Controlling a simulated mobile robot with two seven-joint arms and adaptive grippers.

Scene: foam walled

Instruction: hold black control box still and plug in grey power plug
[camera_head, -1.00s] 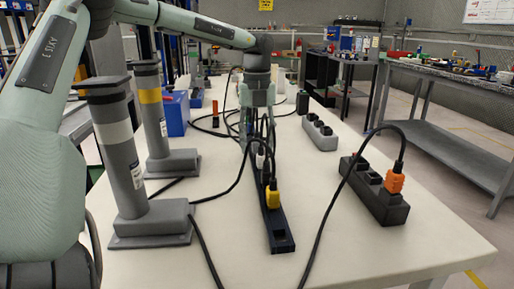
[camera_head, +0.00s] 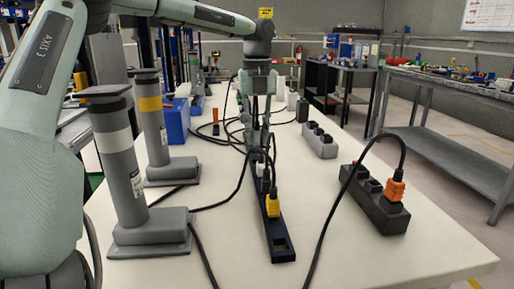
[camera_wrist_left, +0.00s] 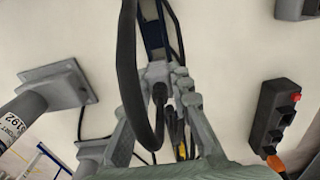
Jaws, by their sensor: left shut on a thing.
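My left gripper (camera_head: 256,138) points down over the far part of a long dark power strip (camera_head: 279,246). In the left wrist view its fingers (camera_wrist_left: 170,78) are closed around a small pale grey piece (camera_wrist_left: 157,71) with a black cable, which looks like the grey power plug. Fingers and cable hide most of it, and I cannot tell whether it is seated. A small black box (camera_head: 303,109) stands upright at the far right of the gripper; I cannot tell whether it is the control box. My right gripper is not in view.
A yellow plug (camera_head: 273,204) sits in the dark strip. A dark socket block (camera_head: 384,217) with an orange plug (camera_head: 395,190) and a grey socket block (camera_head: 320,142) lie to the right. Two grey posts (camera_head: 121,165) stand left. Black cables cross the table.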

